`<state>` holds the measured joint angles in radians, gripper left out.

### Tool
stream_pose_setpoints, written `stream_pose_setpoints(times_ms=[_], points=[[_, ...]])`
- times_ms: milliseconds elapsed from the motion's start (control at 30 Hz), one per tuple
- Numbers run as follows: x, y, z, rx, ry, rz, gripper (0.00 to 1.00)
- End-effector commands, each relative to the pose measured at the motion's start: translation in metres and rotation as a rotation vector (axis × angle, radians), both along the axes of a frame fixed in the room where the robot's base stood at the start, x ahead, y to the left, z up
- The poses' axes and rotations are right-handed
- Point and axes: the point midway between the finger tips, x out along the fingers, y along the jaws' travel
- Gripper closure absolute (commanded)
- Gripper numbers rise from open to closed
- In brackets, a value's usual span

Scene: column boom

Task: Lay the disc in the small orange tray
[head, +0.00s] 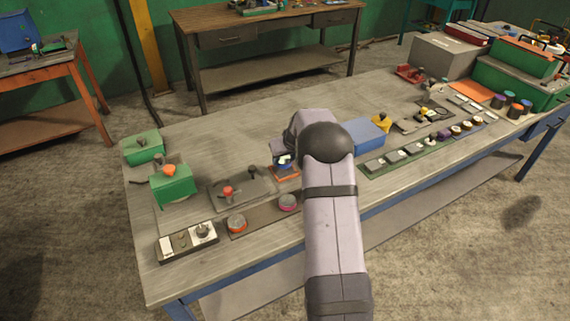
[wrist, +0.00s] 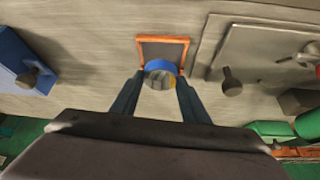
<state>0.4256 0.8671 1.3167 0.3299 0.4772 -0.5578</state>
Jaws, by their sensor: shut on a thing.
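In the head view the tray (head: 287,178) lies on the bench, partly hidden behind my arm. My gripper (wrist: 160,78) is shut on the disc (wrist: 161,69), which has a blue edge and a greyish face. In the wrist view the disc overlaps the near edge of the tray. In the head view my gripper (head: 282,158) is just above the tray. I cannot tell whether the disc touches the tray.
A grey plate with a red knob (head: 228,191) lies left of the tray. A blue box (head: 363,136) stands to the right, partly behind my arm. Round pucks (head: 237,223) sit on a strip in front. Green boxes (head: 173,186) stand at the left end. Bare bench lies behind the tray.

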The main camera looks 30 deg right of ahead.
Motion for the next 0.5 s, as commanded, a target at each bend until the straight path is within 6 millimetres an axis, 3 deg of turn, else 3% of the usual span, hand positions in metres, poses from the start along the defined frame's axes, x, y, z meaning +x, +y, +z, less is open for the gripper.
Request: stream_pose_setpoints(times_ms=[267,500], points=[[0.0,0.0,-0.028,-0.001,0.0,0.0,0.94],[0.001,-0.001,-0.03,-0.002,-0.003,-0.001,0.94]])
